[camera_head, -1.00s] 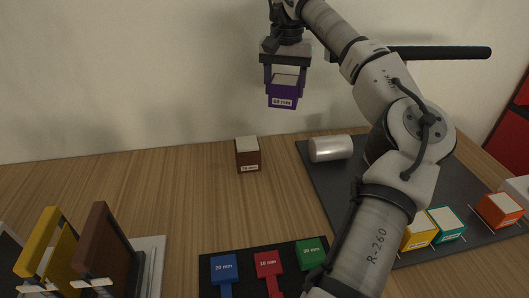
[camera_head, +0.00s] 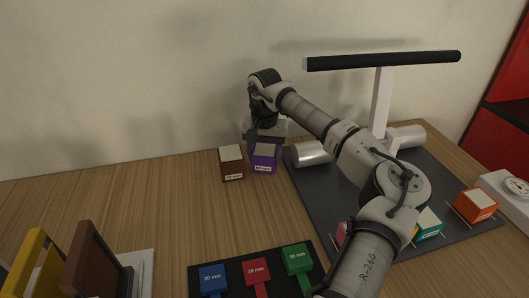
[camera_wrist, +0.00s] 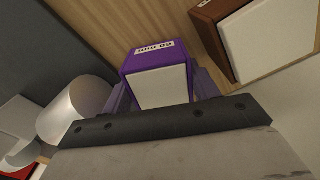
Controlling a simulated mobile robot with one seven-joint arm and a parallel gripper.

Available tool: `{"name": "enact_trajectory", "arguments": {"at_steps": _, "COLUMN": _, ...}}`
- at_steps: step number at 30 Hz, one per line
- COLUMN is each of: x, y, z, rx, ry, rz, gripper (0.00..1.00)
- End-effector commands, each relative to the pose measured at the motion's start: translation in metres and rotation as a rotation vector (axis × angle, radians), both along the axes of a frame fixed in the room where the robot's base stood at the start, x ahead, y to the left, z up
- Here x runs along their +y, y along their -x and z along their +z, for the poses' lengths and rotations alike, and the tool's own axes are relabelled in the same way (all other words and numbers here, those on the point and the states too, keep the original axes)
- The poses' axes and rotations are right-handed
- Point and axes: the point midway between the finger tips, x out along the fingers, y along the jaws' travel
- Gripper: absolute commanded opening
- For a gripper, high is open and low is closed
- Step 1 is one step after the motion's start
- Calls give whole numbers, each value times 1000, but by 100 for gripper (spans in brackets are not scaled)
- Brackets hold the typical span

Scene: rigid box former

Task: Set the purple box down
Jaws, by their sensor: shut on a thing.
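The purple box (camera_head: 264,158) has a white top and a "60 mm" style label on its front. In the head view it is at table level, just right of the brown box (camera_head: 231,163); whether its base touches the wood cannot be told. My gripper (camera_head: 265,149) is above and behind it, shut on it.
A metal cylinder (camera_head: 313,153) lies on the dark mat (camera_head: 317,190) right of the purple box. A white post with a black bar (camera_head: 383,61) stands behind. Blue, red and green tools (camera_head: 297,259) lie at the front. Bare wood (camera_head: 180,200) is free at left.

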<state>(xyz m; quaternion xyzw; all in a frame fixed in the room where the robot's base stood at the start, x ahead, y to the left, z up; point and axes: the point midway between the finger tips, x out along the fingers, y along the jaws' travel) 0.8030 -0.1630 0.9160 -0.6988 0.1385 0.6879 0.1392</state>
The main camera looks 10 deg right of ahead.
Motion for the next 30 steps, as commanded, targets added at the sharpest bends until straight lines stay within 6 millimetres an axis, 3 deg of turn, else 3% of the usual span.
{"name": "enact_trajectory", "arguments": {"at_steps": 11, "x": 0, "y": 0, "z": -7, "rx": -1, "ry": 0, "rz": 0, "gripper": 34}}
{"name": "enact_trajectory", "arguments": {"at_steps": 12, "x": 0, "y": 0, "z": -7, "rx": 0, "ry": 0, "rz": 0, "gripper": 62}}
{"name": "enact_trajectory", "arguments": {"at_steps": 17, "x": 0, "y": 0, "z": -6, "rx": 0, "ry": 0, "rz": 0, "gripper": 82}}
{"name": "enact_trajectory", "arguments": {"at_steps": 25, "x": 0, "y": 0, "z": -5, "rx": -1, "ry": 0, "rz": 0, "gripper": 82}}
{"name": "enact_trajectory", "arguments": {"at_steps": 30, "x": 0, "y": -1, "z": 9, "rx": -3, "ry": 3, "rz": 0, "gripper": 82}}
